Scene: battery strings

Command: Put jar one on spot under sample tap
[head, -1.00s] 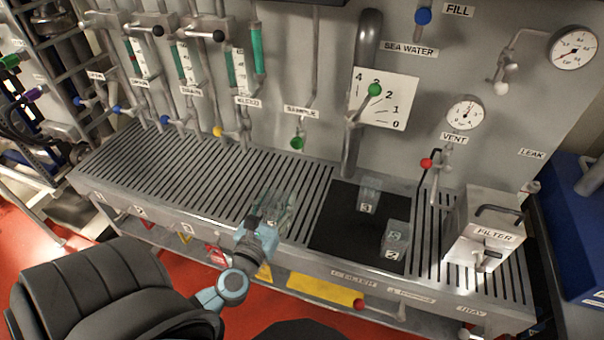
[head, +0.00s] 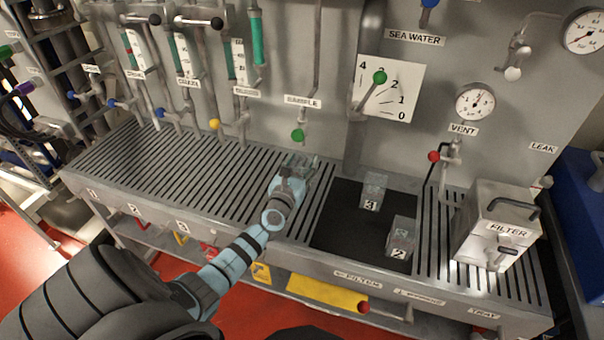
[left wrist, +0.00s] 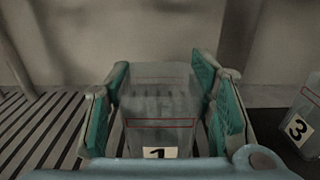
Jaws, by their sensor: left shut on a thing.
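Jar one (left wrist: 158,112) is a clear jar with a red line and a label "1", seen in the left wrist view between the green pads of my left gripper (left wrist: 160,105). In the head view my left gripper (head: 297,170) is shut on it over the slatted grating, below the sample tap (head: 298,135) with its green knob. The jar is mostly hidden there by the gripper. I cannot tell whether the jar touches the grating. My right gripper is not in view.
Jar three (head: 373,192) and jar two (head: 400,238) stand on the black mat (head: 335,222) to the right. The filter box (head: 497,228) is farther right. The slatted grating (head: 170,185) is clear to the left. A wall with pipes and gauges rises behind.

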